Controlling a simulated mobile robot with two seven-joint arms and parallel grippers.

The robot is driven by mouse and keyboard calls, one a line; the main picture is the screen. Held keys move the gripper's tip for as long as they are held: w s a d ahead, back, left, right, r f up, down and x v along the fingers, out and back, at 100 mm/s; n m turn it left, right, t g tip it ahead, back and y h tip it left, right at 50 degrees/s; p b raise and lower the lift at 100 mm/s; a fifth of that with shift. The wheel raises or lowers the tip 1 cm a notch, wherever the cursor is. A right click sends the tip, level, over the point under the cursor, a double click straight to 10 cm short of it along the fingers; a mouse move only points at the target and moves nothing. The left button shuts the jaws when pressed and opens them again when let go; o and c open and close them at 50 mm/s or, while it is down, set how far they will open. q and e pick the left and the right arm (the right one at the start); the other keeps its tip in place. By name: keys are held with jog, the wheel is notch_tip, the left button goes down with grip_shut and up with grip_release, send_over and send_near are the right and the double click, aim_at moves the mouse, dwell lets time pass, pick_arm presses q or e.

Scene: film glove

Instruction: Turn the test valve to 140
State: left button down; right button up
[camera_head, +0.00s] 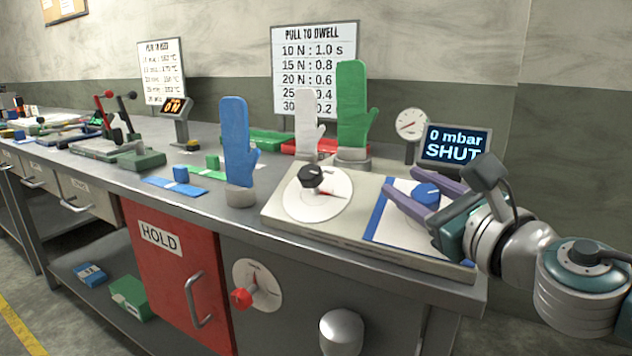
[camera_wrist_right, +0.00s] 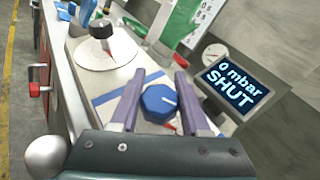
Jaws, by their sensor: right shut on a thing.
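A blue knob (camera_head: 426,193) with a pale mark sits on a white plate with a blue border (camera_head: 377,219), at the right of a beige panel (camera_head: 280,212). My right gripper (camera_head: 424,196) comes in from the right. Its purple fingers lie on either side of the blue knob (camera_wrist_right: 159,103) and are shut on it; the wrist view also shows this. The display (camera_head: 455,145) behind it reads "0 mbar SHUT". A round gauge (camera_head: 411,123) with a red needle stands beside the display. My left gripper is not in view.
A black knob (camera_head: 312,177) with a red pointer sits on a white dial left of the blue one. A red door (camera_head: 172,262) and red-handled valve (camera_head: 242,298) are on the bench front.

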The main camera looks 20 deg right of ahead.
aim_at(436, 189)
grip_shut()
